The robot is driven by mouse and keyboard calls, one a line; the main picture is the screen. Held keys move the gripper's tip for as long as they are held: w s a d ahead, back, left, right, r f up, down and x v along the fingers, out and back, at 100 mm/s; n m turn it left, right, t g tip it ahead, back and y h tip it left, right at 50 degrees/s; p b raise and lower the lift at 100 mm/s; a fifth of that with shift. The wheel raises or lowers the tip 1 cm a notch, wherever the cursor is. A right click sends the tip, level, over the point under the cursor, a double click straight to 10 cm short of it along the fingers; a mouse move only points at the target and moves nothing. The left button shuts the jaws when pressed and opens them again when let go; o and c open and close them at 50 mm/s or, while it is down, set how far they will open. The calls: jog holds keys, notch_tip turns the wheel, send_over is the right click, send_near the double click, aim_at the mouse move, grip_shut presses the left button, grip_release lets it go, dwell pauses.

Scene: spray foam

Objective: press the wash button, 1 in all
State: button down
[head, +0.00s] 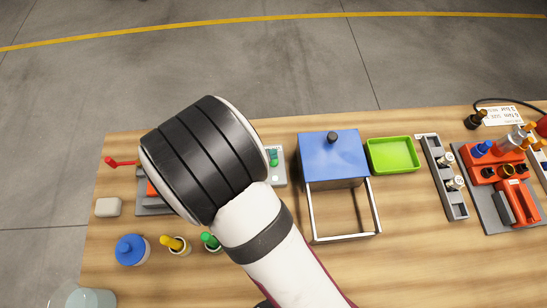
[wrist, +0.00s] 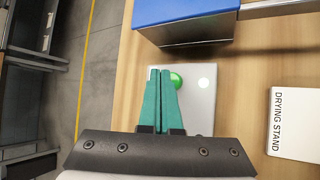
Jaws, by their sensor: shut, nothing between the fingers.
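A light grey panel (wrist: 197,110) carries a round green button (wrist: 176,80) and a round white spot (wrist: 207,83). No wash label can be read on it. My gripper (wrist: 160,71) shows in the wrist view as two teal fingers, shut together with nothing between them. Their tips are over the panel, just left of the green button and partly covering it. I cannot tell whether they touch it. In the head view the panel (head: 280,181) sticks out right of my arm, which hides the rest of it.
A blue-topped box (head: 334,153) with an open frame stands right of the panel. A green tray (head: 393,155) is beyond it. A drying stand label (wrist: 297,124) lies near the panel. Several bottles, including a blue one (head: 131,249), stand at the table's front left.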

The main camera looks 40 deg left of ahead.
jog(key=shift+r, duration=2.5)
